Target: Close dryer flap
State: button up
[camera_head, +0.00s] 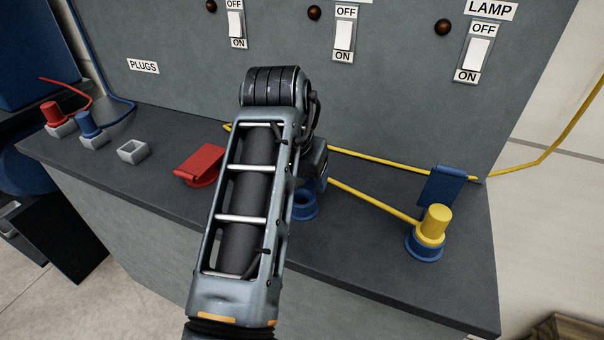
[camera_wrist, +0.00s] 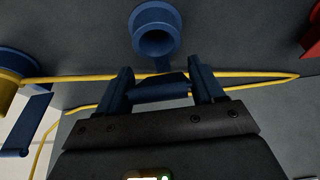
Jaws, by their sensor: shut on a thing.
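A blue socket ring (camera_head: 304,205) stands open and empty on the grey counter, partly hidden behind my arm. It also shows in the wrist view (camera_wrist: 156,40). Its blue flap (camera_wrist: 160,91) stands open on the panel side of the ring, and my gripper (camera_wrist: 160,82) is shut on it with one finger at each side. In the head view, my gripper (camera_head: 315,165) is mostly hidden by my own arm, and that flap cannot be made out. No visible label names this socket as the dryer's.
A second blue socket at right holds a yellow plug (camera_head: 434,224), its blue flap (camera_head: 440,185) raised. A red flap (camera_head: 200,160) lies over its socket at left. A yellow cable (camera_head: 375,201) runs behind my gripper. The switch panel (camera_head: 390,115) rises at the back.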

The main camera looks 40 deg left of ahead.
jog(key=c, duration=0.7)
jog(key=shift+s+d+f+t+b, duration=0.2)
jog(key=shift+f+t+b, duration=0.15)
jog(key=shift+f+t, duration=0.2)
jog(key=shift+s+f+t+y+b, duration=0.3)
jog(key=shift+t+b, duration=0.15)
jog(key=shift+t, duration=0.4)
jog(key=o, duration=1.4)
jog(key=shift+o, duration=0.2)
jog(key=shift+r, duration=0.1)
jog(key=v, duration=0.7)
jog(key=shift+s+r+b, duration=0.25)
jog(key=shift+b, duration=0.15)
